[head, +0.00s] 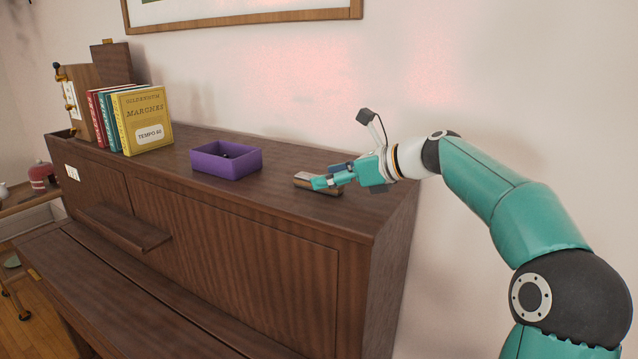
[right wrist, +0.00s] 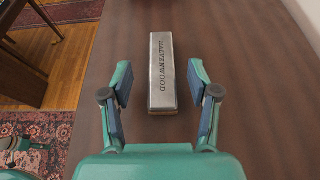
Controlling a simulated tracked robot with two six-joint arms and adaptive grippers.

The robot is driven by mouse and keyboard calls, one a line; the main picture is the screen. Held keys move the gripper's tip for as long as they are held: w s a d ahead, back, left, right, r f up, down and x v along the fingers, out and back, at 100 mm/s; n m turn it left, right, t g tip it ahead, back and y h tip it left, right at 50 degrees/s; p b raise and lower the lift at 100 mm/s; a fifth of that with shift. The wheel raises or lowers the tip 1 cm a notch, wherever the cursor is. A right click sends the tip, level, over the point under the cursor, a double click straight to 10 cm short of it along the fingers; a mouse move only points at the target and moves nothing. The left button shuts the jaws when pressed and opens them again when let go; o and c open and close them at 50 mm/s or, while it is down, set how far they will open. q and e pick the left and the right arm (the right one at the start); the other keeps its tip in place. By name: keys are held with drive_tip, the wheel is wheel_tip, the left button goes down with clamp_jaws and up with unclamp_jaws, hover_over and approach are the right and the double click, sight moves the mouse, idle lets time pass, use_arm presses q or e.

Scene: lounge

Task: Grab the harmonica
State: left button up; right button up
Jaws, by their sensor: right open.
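The harmonica (right wrist: 162,75) is a long silver bar with dark lettering and a brown lower edge. It lies on the dark wooden piano top. In the head view the harmonica (head: 303,180) sits to the right of the purple box, partly hidden by my gripper. My right gripper (right wrist: 160,88) is open in the right wrist view, with one finger on each side of the harmonica's near end. There is a gap between each finger and the harmonica. In the head view my right gripper (head: 325,182) reaches in from the right, low over the piano top. My left gripper is not in view.
The piano top (head: 285,204) is clear around the harmonica. An open purple box (head: 225,168) stands to its left. Colourful books (head: 146,120) and a wooden metronome-like object (head: 80,100) stand farther left. The wall is close behind.

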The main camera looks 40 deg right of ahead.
drive_tip(key=x, duration=0.3)
drive_tip(key=shift+w+f, duration=0.2)
drive_tip(key=shift+f, duration=0.05)
drive_tip(key=shift+d, duration=0.1)
clamp_jaws()
drive_tip(key=shift+r, duration=0.1)
